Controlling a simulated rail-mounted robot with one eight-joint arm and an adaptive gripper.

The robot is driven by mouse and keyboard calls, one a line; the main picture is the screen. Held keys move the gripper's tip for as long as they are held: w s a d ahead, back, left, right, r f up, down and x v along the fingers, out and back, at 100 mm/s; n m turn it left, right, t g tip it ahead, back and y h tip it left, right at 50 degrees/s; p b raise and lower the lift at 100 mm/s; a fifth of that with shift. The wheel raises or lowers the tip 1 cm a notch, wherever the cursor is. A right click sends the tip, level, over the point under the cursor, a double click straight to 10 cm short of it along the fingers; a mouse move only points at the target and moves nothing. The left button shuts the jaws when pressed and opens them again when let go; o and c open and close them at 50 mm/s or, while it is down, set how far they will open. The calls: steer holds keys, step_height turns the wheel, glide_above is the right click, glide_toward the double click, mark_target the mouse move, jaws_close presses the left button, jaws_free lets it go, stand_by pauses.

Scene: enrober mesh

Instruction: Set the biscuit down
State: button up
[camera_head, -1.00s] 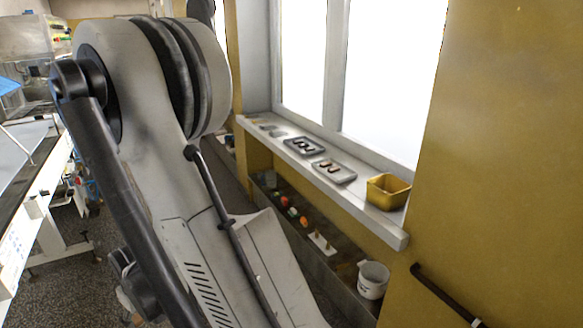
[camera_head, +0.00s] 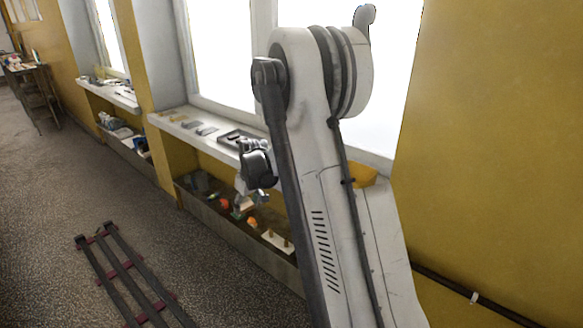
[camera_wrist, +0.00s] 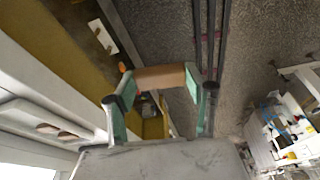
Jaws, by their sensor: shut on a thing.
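A brown biscuit (camera_wrist: 160,77) is held crosswise between the two teal-padded fingers of my gripper in the wrist view. My gripper (camera_wrist: 160,88) is shut on it, with one finger at each end, above the floor and beside the sill. A dark tray (camera_head: 229,136) lies on the window sill (camera_head: 172,127), partly hidden by my arm. Brown oval things (camera_wrist: 58,131) show at the left of the wrist view.
Below the sill is a trough (camera_head: 215,215) with orange and other small items. Dark rails (camera_head: 125,270) lie on the open speckled floor. A cluttered bench (camera_wrist: 285,130) stands at the right of the wrist view.

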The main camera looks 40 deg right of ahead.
steer(key=w+d+r, duration=0.3)
steer(key=d, duration=0.4)
steer(key=w+d+r+n, duration=0.1)
steer(key=w+d+r, duration=0.2)
steer(key=d, duration=0.4)
steer(key=w+d+r, duration=0.2)
steer(key=d+r, duration=0.2)
steer(key=d, duration=0.3)
steer(key=d+f, duration=0.2)
steer(key=d, duration=0.1)
steer(key=w+d+f, duration=0.1)
steer(key=d+f, duration=0.1)
steer(key=d, duration=0.2)
steer(key=w+d+f, duration=0.1)
steer(key=d+f, duration=0.2)
steer(key=d, duration=0.1)
steer(key=shift+w, duration=0.2)
steer(key=shift+f+p, duration=0.4)
steer(key=shift+f, duration=1.65)
steer(key=shift+f, duration=0.1)
steer(key=o, duration=0.4)
steer(key=shift+f, duration=0.1)
steer(key=o, duration=0.4)
